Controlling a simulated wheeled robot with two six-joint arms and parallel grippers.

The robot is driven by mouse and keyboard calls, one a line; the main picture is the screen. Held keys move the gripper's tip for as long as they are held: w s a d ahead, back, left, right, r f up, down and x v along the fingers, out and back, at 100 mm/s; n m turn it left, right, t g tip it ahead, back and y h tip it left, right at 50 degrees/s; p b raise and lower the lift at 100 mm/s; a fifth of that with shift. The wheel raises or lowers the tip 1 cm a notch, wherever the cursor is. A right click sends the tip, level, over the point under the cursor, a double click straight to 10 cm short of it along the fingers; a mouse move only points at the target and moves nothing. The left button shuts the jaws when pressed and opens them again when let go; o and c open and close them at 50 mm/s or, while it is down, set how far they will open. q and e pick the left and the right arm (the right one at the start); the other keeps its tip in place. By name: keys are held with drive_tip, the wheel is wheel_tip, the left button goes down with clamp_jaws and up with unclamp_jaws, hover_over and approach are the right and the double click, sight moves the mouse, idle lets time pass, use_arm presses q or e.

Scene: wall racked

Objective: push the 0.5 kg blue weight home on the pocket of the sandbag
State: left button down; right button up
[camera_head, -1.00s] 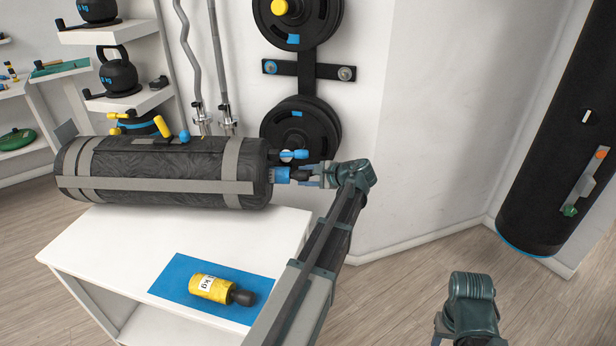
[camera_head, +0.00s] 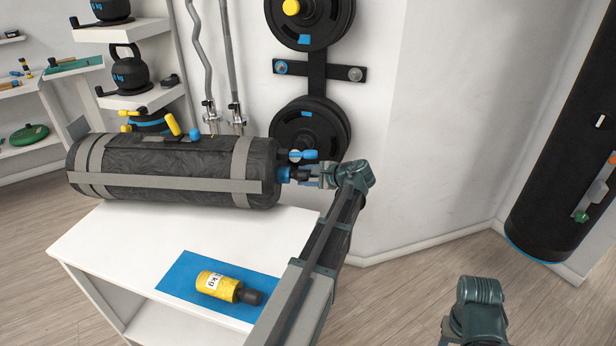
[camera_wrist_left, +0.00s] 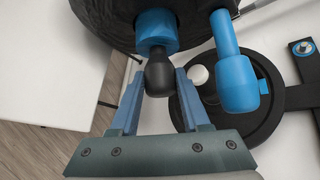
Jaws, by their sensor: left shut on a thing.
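The sandbag (camera_head: 170,158) is a dark cylinder with grey straps, lying on the white bench. The blue weight (camera_head: 285,174) is at its right end, in line with the bag, with a short blue length still showing. My left gripper (camera_head: 312,175) is right of it, shut on its black knob. In the left wrist view the knob (camera_wrist_left: 159,75) sits between the fingers, and the blue body (camera_wrist_left: 156,32) meets the bag's dark end. How deep it sits in the pocket is hidden. The wrist of my right arm shows at the bottom right; its fingers are outside the frame.
A blue handle (camera_head: 303,154) sticks out beside the weight, close to my left gripper. A yellow weight (camera_head: 217,286) lies on a blue mat (camera_head: 178,283) on the bench. Black plates (camera_head: 310,130) hang on the wall behind. The floor at right is clear.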

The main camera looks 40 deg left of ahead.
sight(295, 175)
use_arm(q)
drive_tip(key=shift+s+a, duration=0.5)
drive_tip(key=shift+a, duration=0.3)
drive_tip(key=shift+s+a, duration=0.2)
drive_tip(key=shift+a, duration=0.1)
drive_tip(key=shift+s+a, duration=0.25)
drive_tip(key=shift+a, duration=0.2)
drive_tip(key=shift+c, duration=1.5)
unclamp_jaws()
